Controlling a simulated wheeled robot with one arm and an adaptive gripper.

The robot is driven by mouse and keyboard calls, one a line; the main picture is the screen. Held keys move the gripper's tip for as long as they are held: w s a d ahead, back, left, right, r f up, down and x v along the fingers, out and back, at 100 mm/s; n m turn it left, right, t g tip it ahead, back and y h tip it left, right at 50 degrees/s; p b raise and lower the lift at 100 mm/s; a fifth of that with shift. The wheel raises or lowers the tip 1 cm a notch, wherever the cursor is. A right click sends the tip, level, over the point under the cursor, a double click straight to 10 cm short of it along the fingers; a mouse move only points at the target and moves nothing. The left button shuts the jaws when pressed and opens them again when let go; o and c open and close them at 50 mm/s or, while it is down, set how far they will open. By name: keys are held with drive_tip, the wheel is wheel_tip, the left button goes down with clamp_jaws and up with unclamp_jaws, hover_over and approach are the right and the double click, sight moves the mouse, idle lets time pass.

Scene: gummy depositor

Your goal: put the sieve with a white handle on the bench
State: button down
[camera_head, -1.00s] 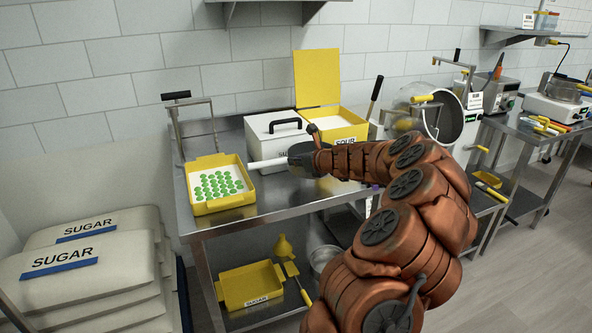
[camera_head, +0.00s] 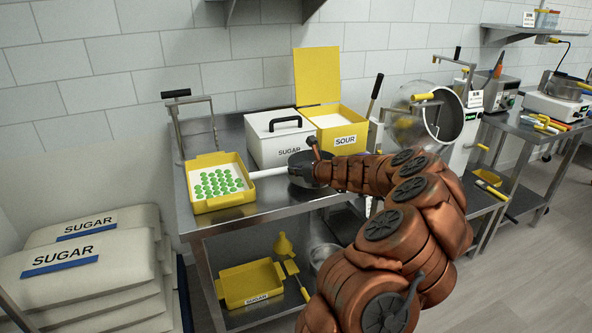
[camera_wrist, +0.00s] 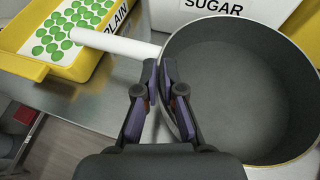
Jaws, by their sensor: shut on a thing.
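The sieve with a white handle is a round, dark, deep pan (camera_wrist: 240,90) with a thin pale rim, and it fills the right of the wrist view. Its white handle (camera_wrist: 120,45) points left, its end over the edge of the yellow candy tray. In the head view the sieve (camera_head: 302,178) is partly hidden by my arm, with its white handle (camera_head: 268,173) to the left. My gripper (camera_wrist: 160,75) is shut on the sieve's rim beside the handle. The sieve is upright over the steel bench (camera_head: 250,212), very low; I cannot tell whether it touches.
The yellow tray (camera_head: 206,206) of green gummies stands left on the bench. A white SUGAR box (camera_head: 265,150) and an open yellow SOUR box (camera_head: 345,138) stand behind the sieve. A hand press (camera_head: 180,125) is at the back left. Bare bench lies along the front.

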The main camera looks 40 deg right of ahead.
drive_tip(key=shift+f, duration=0.2)
drive_tip(key=c, duration=1.3)
unclamp_jaws()
drive_tip(key=shift+o, duration=0.2)
drive_tip(key=shift+r, duration=0.65)
drive_tip(key=v, duration=1.2)
drive_tip(key=shift+b, duration=0.4)
drive_tip(key=shift+a, duration=0.1)
